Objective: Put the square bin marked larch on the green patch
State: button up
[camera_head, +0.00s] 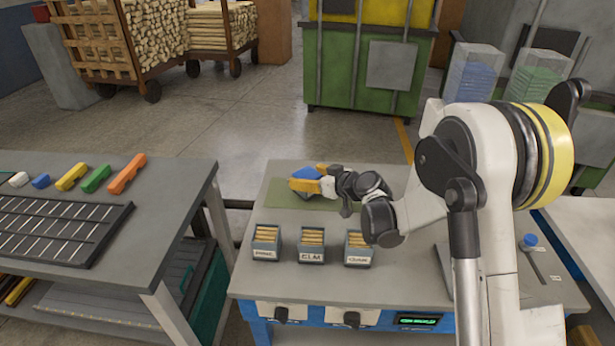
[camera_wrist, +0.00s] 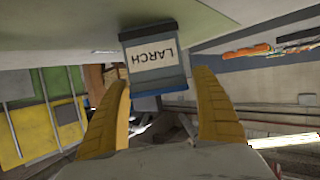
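The square bin marked LARCH (camera_wrist: 154,58) is blue-grey with a white label and appears upside down in the wrist view. In the head view my gripper (camera_head: 313,183) is above the green patch (camera_head: 283,194) at the back of the grey bench. A blue part shows between its fingers, and most of the bin is hidden there. I cannot tell whether the bin touches the patch.
Bins with light wood pieces stand in a row in front of the patch: a left bin (camera_head: 266,243), one marked ELM (camera_head: 311,246), and a right bin (camera_head: 358,249) close to my arm. A side table (camera_head: 180,190) with coloured blocks is at left.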

jog(key=shift+r, duration=0.2)
jog(key=shift+s+d+r+p, duration=0.15)
jog(key=shift+d+r+p, duration=0.1)
jog(key=shift+p, duration=0.1)
jog(key=s+d+r+m+g+h+p, duration=0.1)
jog(key=s+d+r, duration=0.3)
jog(key=s, duration=0.2)
jog(key=s+d+r+m+h+p, duration=0.1)
jog(key=s+d+r, duration=0.3)
jog(key=s, duration=0.3)
jog(key=s+d+r+m+g+h+p, duration=0.1)
jog(key=s+d+r+h, duration=0.1)
jog(key=s+d+r, duration=0.3)
jog(key=s+d+m+h, duration=0.2)
jog(key=s+d, duration=0.2)
jog(key=s, duration=0.6)
jog(key=s+d+m+g+h, duration=0.1)
jog(key=s+d+m+h, duration=0.2)
jog(key=s, duration=0.7)
jog(key=shift+d+m, duration=0.3)
jog(key=shift+d, duration=0.75)
